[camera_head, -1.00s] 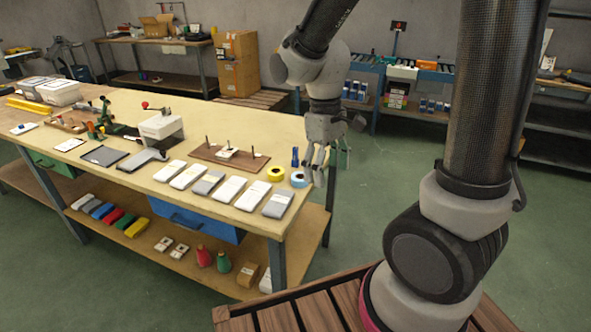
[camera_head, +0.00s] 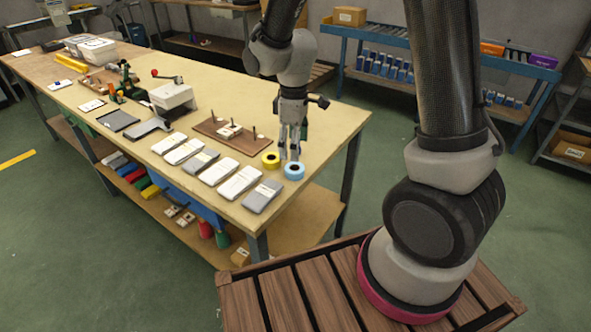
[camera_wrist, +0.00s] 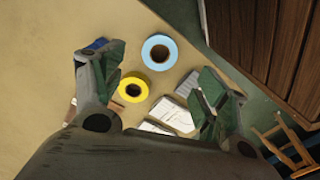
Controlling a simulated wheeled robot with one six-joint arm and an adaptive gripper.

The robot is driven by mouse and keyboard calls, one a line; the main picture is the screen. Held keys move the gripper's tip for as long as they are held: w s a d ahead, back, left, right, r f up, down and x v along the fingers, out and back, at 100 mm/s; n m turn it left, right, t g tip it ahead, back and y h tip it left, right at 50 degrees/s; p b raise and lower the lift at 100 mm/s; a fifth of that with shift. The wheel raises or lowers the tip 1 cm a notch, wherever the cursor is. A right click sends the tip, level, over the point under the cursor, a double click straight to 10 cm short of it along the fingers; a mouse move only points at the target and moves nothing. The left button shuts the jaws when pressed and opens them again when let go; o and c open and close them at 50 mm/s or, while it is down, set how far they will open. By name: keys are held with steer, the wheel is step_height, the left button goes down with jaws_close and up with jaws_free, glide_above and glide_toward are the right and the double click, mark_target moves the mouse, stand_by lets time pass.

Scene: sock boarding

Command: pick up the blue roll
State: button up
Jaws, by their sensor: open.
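The blue roll (camera_head: 294,171) is a light blue ring lying flat on the workbench (camera_head: 330,122), near its right front edge. My gripper (camera_head: 290,152) points down over the bench by the two rolls. In the wrist view my gripper (camera_wrist: 160,72) is open, with its fingers wide apart and nothing between them.
A row of flat packs (camera_head: 238,185) lies left of the rolls. A brown pegged board (camera_head: 229,137) lies behind the packs. A white box with a crank (camera_head: 172,96) stands farther left. The bench's right end is mostly clear.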

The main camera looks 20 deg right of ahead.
mark_target(295, 168)
step_height(295, 168, down, 8)
steer(key=shift+d+r, duration=0.1)
steer(key=shift+d, duration=0.05)
steer(key=c, duration=1.1)
